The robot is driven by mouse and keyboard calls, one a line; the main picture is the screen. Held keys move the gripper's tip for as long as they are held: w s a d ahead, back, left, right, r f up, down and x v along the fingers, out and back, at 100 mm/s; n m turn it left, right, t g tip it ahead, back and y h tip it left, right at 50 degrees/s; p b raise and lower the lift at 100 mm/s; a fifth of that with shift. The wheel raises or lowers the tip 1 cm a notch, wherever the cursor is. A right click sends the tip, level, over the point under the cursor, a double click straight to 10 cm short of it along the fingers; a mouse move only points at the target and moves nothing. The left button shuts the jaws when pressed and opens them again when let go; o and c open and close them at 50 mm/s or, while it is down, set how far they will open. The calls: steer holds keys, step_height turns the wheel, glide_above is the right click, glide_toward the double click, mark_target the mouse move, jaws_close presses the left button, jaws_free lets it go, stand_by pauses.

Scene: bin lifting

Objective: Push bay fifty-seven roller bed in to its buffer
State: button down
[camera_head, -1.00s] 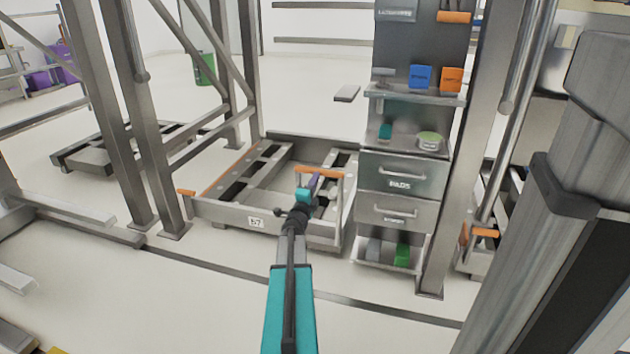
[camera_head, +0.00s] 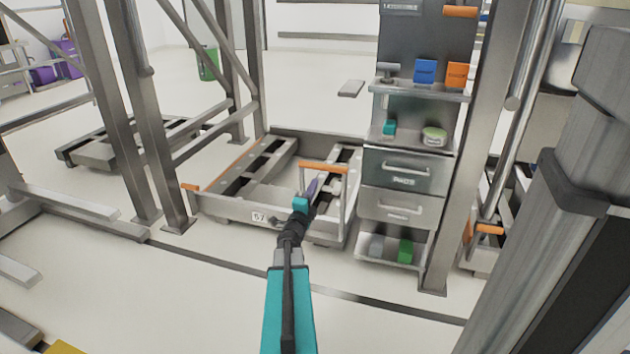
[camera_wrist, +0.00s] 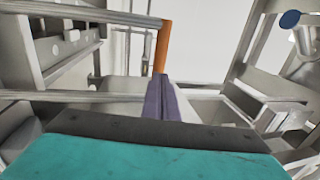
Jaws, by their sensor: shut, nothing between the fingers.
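The roller bed of bay fifty-seven (camera_head: 225,205) is a low grey metal frame on the floor between the rack posts. Its front plate carries the label 57 (camera_head: 258,217). An orange-topped push handle (camera_head: 323,168) stands at its front right, and the orange bar also shows in the wrist view (camera_wrist: 163,46). My gripper (camera_head: 312,187), with purple fingers, is shut and empty, close to the handle. In the wrist view the fingertips (camera_wrist: 161,88) overlap the lower end of the orange bar; I cannot tell whether they touch it. The buffer cannot be made out.
A grey drawer unit (camera_head: 404,168) with small boxes stands just right of the bed. Rack posts (camera_head: 142,120) stand at left, another post (camera_head: 465,150) at right. Another low roller bed (camera_head: 95,150) lies at left. A dark floor line (camera_head: 215,257) crosses the clear front floor.

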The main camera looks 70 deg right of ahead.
steer(key=a+f+p, duration=0.1)
steer(key=a+p, duration=0.1)
steer(key=a, duration=0.5)
steer(key=shift+s+a+f, duration=0.25)
stand_by(0.3)
